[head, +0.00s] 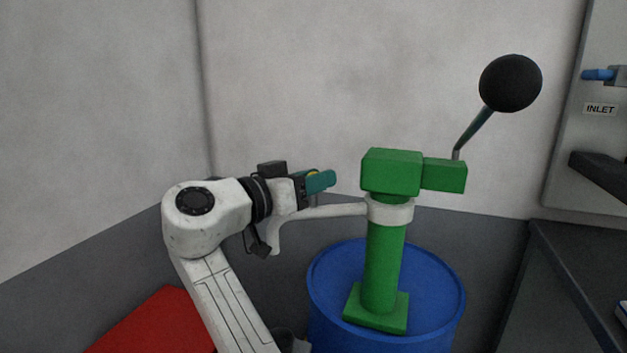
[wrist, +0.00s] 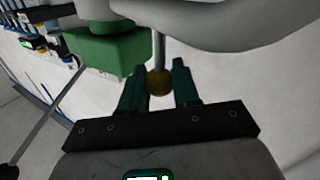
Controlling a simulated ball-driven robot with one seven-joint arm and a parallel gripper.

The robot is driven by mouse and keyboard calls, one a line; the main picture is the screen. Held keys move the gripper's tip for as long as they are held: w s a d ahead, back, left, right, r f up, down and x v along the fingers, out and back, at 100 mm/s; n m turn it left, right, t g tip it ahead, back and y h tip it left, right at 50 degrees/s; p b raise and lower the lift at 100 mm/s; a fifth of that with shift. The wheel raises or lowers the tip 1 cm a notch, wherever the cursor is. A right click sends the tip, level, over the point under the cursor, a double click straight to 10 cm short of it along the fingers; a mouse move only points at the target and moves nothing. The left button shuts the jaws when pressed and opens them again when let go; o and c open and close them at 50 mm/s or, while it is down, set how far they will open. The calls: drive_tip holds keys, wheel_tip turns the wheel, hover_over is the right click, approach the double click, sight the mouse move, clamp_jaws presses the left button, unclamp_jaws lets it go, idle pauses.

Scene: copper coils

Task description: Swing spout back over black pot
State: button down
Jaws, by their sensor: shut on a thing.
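A white spout (head: 330,211) reaches left from the white collar (head: 390,208) of a green hand pump (head: 383,265) and bends down at its left end. In the wrist view the pale spout (wrist: 225,18) crosses the top, with a thin grey stem (wrist: 159,48) leading to a round brass knob (wrist: 159,83). My gripper (head: 325,180) is above the spout; its teal fingers (wrist: 160,84) are shut on the brass knob.
The pump stands on a blue drum (head: 440,285). Its lever with a black ball (head: 510,83) rises to the right. A red surface (head: 150,325) is at lower left. A dark counter (head: 575,285) and an inlet panel (head: 590,140) are at right. Walls stand close behind.

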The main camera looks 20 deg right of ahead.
drive_tip(key=c, duration=0.9)
unclamp_jaws()
drive_tip(key=shift+w, duration=0.2)
drive_tip(key=shift+o, duration=0.2)
drive_tip(key=p+v, duration=0.1)
drive_tip(key=v, duration=1)
drive_tip(key=shift+d, duration=0.1)
